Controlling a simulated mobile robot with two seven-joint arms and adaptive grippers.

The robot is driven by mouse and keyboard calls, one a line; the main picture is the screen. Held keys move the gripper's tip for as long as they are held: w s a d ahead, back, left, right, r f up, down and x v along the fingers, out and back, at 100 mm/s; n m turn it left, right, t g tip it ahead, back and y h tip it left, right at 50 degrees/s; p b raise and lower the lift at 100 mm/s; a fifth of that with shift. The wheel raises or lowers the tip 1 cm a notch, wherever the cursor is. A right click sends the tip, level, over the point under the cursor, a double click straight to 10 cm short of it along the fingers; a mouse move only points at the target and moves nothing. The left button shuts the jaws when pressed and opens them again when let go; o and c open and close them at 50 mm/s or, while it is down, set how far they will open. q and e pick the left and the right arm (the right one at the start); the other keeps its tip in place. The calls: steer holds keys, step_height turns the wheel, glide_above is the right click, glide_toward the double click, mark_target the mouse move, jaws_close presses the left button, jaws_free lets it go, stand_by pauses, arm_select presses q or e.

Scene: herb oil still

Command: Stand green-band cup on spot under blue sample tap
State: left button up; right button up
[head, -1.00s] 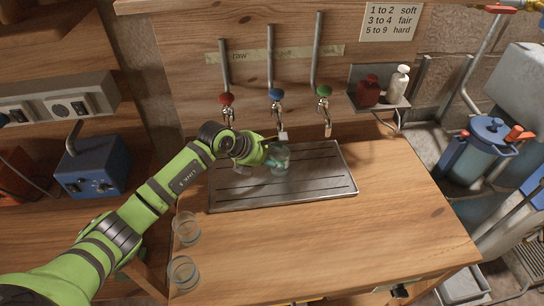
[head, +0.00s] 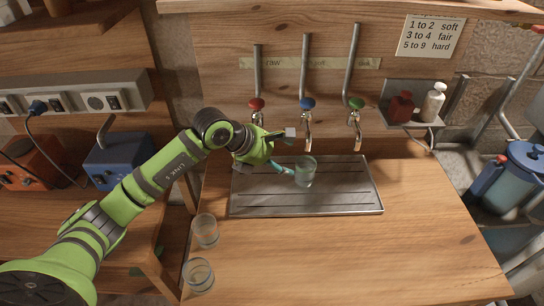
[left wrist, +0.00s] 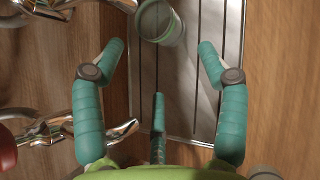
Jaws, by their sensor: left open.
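The clear cup with a greenish tint at its rim (head: 305,171) stands upright on the metal drip tray (head: 250,207), below the spout of the blue sample tap (head: 307,104). A marked spot under it cannot be made out. My left gripper (head: 284,168) is open, just left of the cup. In the left wrist view, the open teal fingers (left wrist: 163,48) point toward the cup (left wrist: 163,22), which stands at or just beyond their tips with nothing gripped. My right gripper is not in view.
The red tap (head: 256,104) and the green tap (head: 356,103) flank the blue one above the tray. Two more clear cups (head: 205,230) (head: 198,274) stand at the table's left edge. A shelf (head: 412,123) with red and white bottles is at right. The table's front right is clear.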

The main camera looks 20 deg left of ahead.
arm_select(q)
steer(key=shift+b+v, duration=0.3)
steer(key=shift+v, duration=1.45)
